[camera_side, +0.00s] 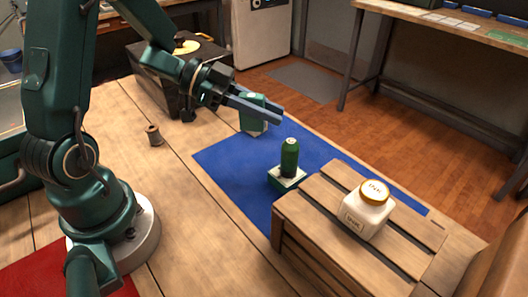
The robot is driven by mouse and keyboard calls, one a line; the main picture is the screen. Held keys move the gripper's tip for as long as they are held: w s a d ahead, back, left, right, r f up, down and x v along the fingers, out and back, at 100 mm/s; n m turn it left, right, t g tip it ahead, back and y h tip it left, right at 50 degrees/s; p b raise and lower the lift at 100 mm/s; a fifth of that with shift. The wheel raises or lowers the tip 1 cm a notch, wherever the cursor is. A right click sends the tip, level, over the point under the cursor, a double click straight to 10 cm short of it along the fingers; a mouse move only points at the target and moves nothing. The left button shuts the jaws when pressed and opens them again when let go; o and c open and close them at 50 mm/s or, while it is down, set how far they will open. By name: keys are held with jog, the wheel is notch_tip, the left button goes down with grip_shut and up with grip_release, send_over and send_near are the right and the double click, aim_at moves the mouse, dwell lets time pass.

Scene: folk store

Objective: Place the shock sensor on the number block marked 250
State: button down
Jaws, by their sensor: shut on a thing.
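My gripper (279,116) reaches out over the far left part of a blue mat (222,160). Its long grey fingers are shut on a small green piece with a pale face (254,126), likely the shock sensor. The piece shows above and below the fingers, which hide its middle. I cannot tell whether it touches the mat. A block with a white top and green side (287,184) sits on the mat nearer the crate. A dark green cylinder (290,152) stands upright on that block. No number is readable, so I cannot tell whether it is the block marked 250.
A slatted wooden crate (318,230) stands at the right front, bearing a white jar with a gold lid (368,212). A thread spool (154,135) stands on the bare wood at left. A dark box (160,98) is behind my gripper. A red mat (30,280) lies front left.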

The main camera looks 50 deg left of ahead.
jog(key=w+a+r+n+t+y, duration=0.1)
jog(key=a+r+n+t+y, duration=0.3)
jog(key=a, duration=0.6)
jog(key=w+a+r+n+t+y, duration=0.1)
jog(key=a+n+y, duration=0.5)
jog(key=a, duration=0.5)
jog(key=shift+w+d+f, duration=1.3)
jog(key=shift+d+f, duration=0.1)
jog(key=shift+f, duration=0.45)
jog(key=shift+w+d+f, duration=1.3)
jog(key=shift+d+f, duration=0.05)
jog(key=shift+f, duration=0.45)
jog(key=shift+w+d+f, duration=1.3)
jog(key=shift+d+f, duration=0.1)
jog(key=shift+f, duration=0.45)
jog(key=shift+f, duration=0.15)
jog(key=c, duration=0.7)
grip_release()
jog(key=shift+c, duration=0.2)
